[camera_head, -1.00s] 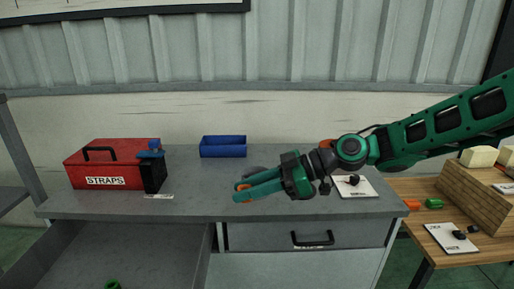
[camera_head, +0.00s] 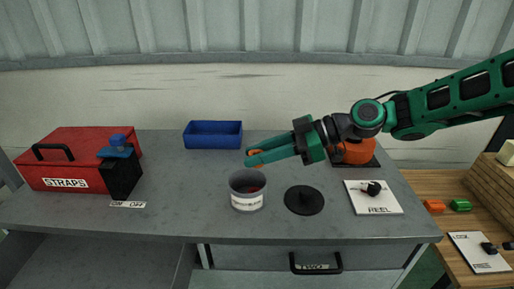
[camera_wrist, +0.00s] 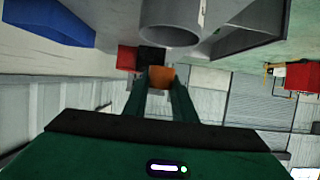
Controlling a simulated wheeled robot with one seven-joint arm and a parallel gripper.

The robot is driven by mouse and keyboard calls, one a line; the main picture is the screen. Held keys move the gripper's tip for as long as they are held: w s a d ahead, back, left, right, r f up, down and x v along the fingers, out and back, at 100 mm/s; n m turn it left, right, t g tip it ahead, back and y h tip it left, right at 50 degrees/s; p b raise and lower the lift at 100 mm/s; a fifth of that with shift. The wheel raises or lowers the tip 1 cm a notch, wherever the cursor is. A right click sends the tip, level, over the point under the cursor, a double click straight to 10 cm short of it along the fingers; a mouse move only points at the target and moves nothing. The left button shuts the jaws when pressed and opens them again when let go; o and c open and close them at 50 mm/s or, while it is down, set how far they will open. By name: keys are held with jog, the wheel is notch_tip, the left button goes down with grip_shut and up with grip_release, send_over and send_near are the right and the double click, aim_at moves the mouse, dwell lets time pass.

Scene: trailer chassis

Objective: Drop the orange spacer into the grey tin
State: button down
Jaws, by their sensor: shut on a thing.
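The grey tin (camera_head: 247,201) stands upright and open on the grey bench top, with a pale label on its front and something red inside. My gripper (camera_head: 250,158) is shut on the orange spacer (camera_head: 255,151), which shows between the fingertips in the wrist view (camera_wrist: 162,72). In the head view the fingertips appear just above the tin's far rim, pointing left; I cannot tell whether they are over its mouth. The tin's rim and wall also show in the wrist view (camera_wrist: 172,38), close beyond the spacer. The fingers hide part of the spacer.
A blue bin (camera_head: 213,136) is behind, a red STRAPS box (camera_head: 70,170) at left. A REEL card (camera_head: 373,205) and an orange object (camera_head: 353,152) are at right.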

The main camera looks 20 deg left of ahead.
aim_at(256, 173)
jog(key=shift+s+a+f, duration=0.1)
jog(key=shift+a+f, duration=0.1)
jog(key=shift+f, duration=1.25)
jog(key=shift+s+a+f, duration=0.1)
jog(key=shift+a+f, duration=0.05)
jog(key=shift+f, duration=1.25)
jog(key=c, duration=1.4)
grip_release()
jog(key=v, duration=1.1)
jog(key=shift+f, duration=0.1)
